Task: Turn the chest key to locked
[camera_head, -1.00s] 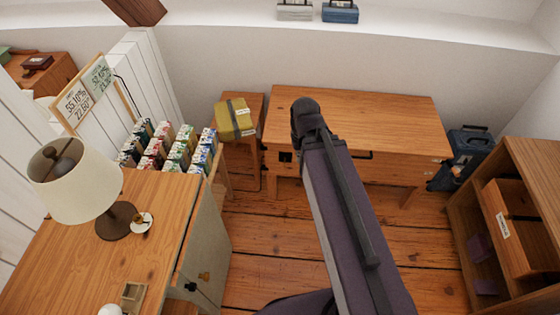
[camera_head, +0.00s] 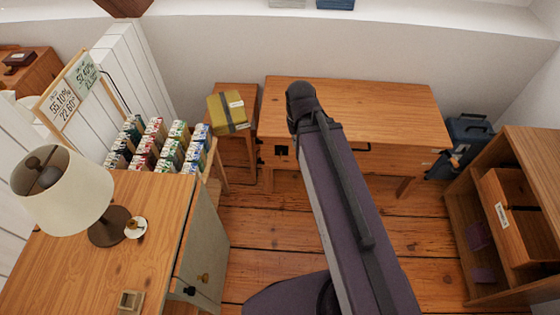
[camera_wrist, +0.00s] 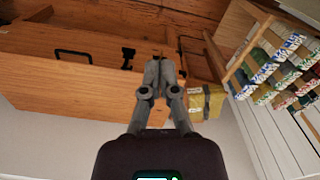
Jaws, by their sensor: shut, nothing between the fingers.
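The wooden chest (camera_head: 350,110), a table-like piece on legs, stands against the back wall in the head view. A dark fitting (camera_head: 282,150) is on the left of its front. In the wrist view, the chest front (camera_wrist: 85,85) appears turned over. A black key-like piece (camera_wrist: 127,57) sticks out there, beside a black handle (camera_wrist: 72,55). My gripper (camera_wrist: 156,62) is shut and empty, with its fingertips just right of the key in that picture. Whether they touch it, I cannot tell. In the head view my arm hides the gripper. The key's exact turn is unclear.
A yellow box (camera_head: 228,113) sits on a small stand left of the chest. A blue case (camera_head: 465,145) and open shelf (camera_head: 520,190) are at right. Floor (camera_head: 260,250) is clear between.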

